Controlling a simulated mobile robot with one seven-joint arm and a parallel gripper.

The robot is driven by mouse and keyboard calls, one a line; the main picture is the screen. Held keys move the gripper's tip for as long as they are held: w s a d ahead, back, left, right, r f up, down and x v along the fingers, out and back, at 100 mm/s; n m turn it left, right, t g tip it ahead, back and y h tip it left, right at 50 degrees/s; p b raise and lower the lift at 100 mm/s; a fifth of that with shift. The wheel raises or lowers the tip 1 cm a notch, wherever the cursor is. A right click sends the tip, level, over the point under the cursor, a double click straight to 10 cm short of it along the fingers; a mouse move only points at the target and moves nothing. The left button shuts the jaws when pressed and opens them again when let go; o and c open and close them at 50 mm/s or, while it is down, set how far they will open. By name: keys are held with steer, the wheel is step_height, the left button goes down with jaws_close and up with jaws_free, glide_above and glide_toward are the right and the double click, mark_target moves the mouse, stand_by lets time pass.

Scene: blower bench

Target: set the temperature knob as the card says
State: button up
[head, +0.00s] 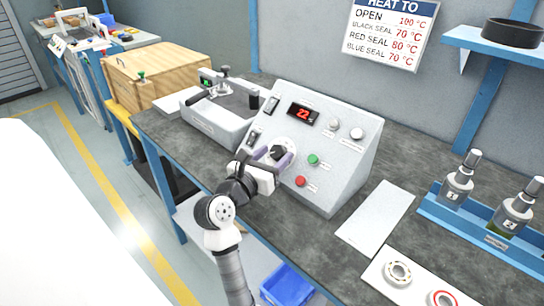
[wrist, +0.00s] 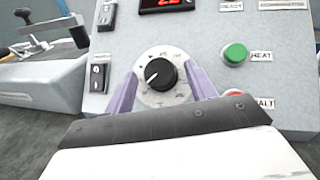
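The black temperature knob (wrist: 161,75) sits on a white dial on the sloped grey control panel (head: 345,165). In the wrist view its white pointer mark points to the lower left; the small scale numbers are hard to read. My gripper (wrist: 161,88) is open, its purple fingers on the left and right of the dial, with gaps to the knob. It also shows in front of the knob in the head view (head: 274,156). The wall card (head: 391,33) reads HEAT TO: open 100 °C, black seal 70, red seal 80, blue seal 70. The red display (head: 303,114) reads 22.
A green HEAT button (wrist: 235,54) and a red button (head: 300,181) sit right of the knob, close to my right finger. Two bearings lie on a white sheet at front right, one plain (head: 398,272), one red-ringed (head: 443,299). A clamp fixture (head: 220,115) stands left of the panel.

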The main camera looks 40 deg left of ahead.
steer(key=c, duration=0.9)
steer(key=shift+a+f+m, duration=0.1)
steer(key=shift+m, duration=0.2)
steer(key=m+h+b, duration=0.4)
steer(key=m, duration=0.1)
steer(key=shift+a+f+h, duration=0.15)
steer(key=shift+a+h, duration=0.15)
steer(key=shift+h, duration=0.1)
steer(key=m+h+b, duration=0.2)
steer(key=m+b, duration=0.1)
steer(key=shift+a+m+g+h, duration=0.1)
steer(key=shift+m+g+h, duration=0.2)
steer(key=shift+m, duration=0.1)
steer(key=shift+r, duration=0.2)
steer(key=o, duration=1)
